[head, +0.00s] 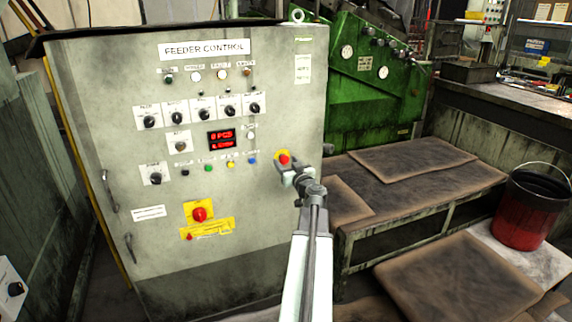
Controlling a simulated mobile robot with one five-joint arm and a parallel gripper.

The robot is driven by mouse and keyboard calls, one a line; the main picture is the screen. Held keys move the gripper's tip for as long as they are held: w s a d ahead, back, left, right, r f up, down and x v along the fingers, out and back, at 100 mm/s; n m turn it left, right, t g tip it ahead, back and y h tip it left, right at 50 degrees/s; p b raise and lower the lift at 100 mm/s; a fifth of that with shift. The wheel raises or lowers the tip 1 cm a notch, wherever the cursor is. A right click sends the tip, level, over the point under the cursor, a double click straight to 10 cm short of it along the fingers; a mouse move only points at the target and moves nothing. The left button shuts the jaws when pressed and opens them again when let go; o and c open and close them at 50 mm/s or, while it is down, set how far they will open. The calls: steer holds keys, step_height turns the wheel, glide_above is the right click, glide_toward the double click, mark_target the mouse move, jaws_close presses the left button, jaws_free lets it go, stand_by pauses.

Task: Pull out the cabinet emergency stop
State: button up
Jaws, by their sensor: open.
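The grey feeder control cabinet (85,120) stands at the left, its front facing me. A red mushroom button on a yellow backing, the emergency stop (283,156), sits near the right edge of the cabinet front. My gripper (284,167) is open at the end of my arm, just below and in front of this button. Its fingertips overlap the lower part of the button in the picture. I cannot tell whether they touch it. Whether the button is pressed in or out is too small to tell.
A larger red knob (199,213) on a yellow plate is lower on the cabinet. Switches, lamps and a red display (222,139) are close by. A low bench (400,212) with brown mats and a red-black bucket (532,208) stand at right. A green machine (372,80) is behind.

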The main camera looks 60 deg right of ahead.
steer(key=shift+c, duration=0.4)
jaws_close()
steer(key=shift+s+a, duration=0.3)
steer(key=shift+s, duration=0.1)
steer(key=shift+o, duration=0.4)
jaws_free()
steer(key=v, duration=0.7)
steer(key=shift+s+a, duration=0.2)
steer(key=shift+s, duration=0.15)
